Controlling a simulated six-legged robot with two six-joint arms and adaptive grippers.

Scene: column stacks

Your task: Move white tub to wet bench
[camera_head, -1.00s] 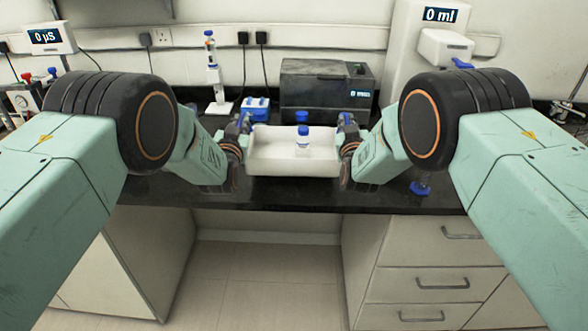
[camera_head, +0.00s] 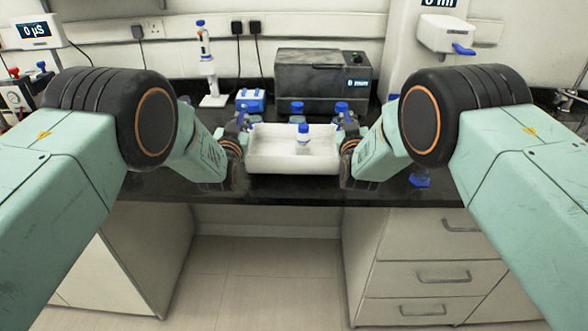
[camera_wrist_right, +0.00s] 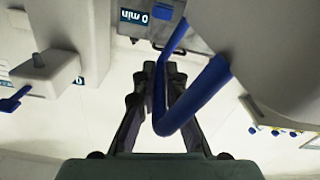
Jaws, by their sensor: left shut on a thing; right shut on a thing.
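The white tub (camera_head: 270,167) is in the middle of the head view, level, in front of or over the black bench's front part. I cannot tell whether it touches the bench. A small bottle with a blue cap (camera_head: 303,129) stands inside it. My left gripper (camera_head: 240,124) is at the tub's left end, shut, with a blue handle partly showing. My right gripper (camera_head: 347,126) is at the right end. In the right wrist view its fingers (camera_wrist_right: 160,85) are shut on the tub's blue handle (camera_wrist_right: 195,95), beside the tub's white wall (camera_wrist_right: 265,45).
Behind the tub are a dark box device (camera_head: 320,78), a blue rack (camera_head: 250,100), a pipette stand (camera_head: 208,75) and a blue-capped bottle (camera_head: 297,107). A blue-based item (camera_head: 420,179) is near the bench edge at right. Drawers (camera_head: 420,277) stand below; open floor (camera_head: 265,270) lies between cabinets.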

